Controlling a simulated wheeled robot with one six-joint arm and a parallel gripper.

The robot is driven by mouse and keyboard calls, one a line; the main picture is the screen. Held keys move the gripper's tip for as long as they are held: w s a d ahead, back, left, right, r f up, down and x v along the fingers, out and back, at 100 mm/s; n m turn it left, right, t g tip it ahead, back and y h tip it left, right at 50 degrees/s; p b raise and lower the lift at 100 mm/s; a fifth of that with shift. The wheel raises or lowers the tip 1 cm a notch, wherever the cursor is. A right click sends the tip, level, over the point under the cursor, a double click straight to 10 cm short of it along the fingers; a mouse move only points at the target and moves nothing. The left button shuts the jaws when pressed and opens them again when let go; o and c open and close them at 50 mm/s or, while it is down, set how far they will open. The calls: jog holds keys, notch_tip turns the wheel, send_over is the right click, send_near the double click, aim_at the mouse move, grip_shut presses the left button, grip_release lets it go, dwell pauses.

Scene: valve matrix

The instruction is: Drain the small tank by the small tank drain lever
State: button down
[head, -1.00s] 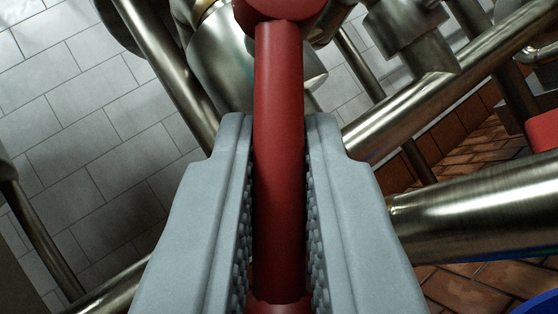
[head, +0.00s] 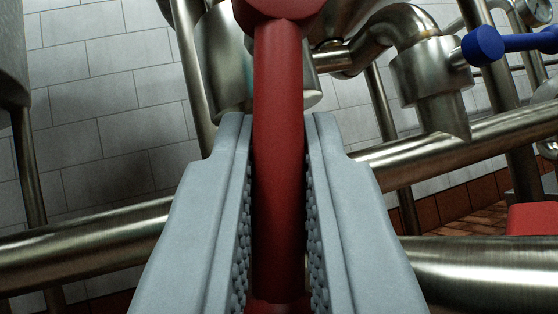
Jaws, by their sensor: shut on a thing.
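A red lever (head: 278,120) runs up the middle of the view, with a wider red end (head: 278,8) at the top edge. My gripper (head: 279,135) is shut on the lever, one grey ridged finger on each side of its shaft. Behind the lever is a metal valve body or pipe fitting (head: 225,65). I cannot tell from this view whether the valve is open. The small tank cannot be made out for certain.
Thick metal pipes cross at the lower left (head: 90,240) and right (head: 490,270). A blue lever (head: 510,43) sits on a pipe fitting (head: 430,75) at the upper right. A red object (head: 533,220) is at the right edge. A tiled wall (head: 100,80) stands behind.

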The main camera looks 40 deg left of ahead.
jog(key=c, duration=1.5)
grip_release()
jog(key=shift+o, duration=0.2)
jog(key=shift+f, duration=0.1)
jog(key=v, duration=1.7)
jog(key=shift+s+d, duration=0.15)
jog(key=shift+s, duration=0.05)
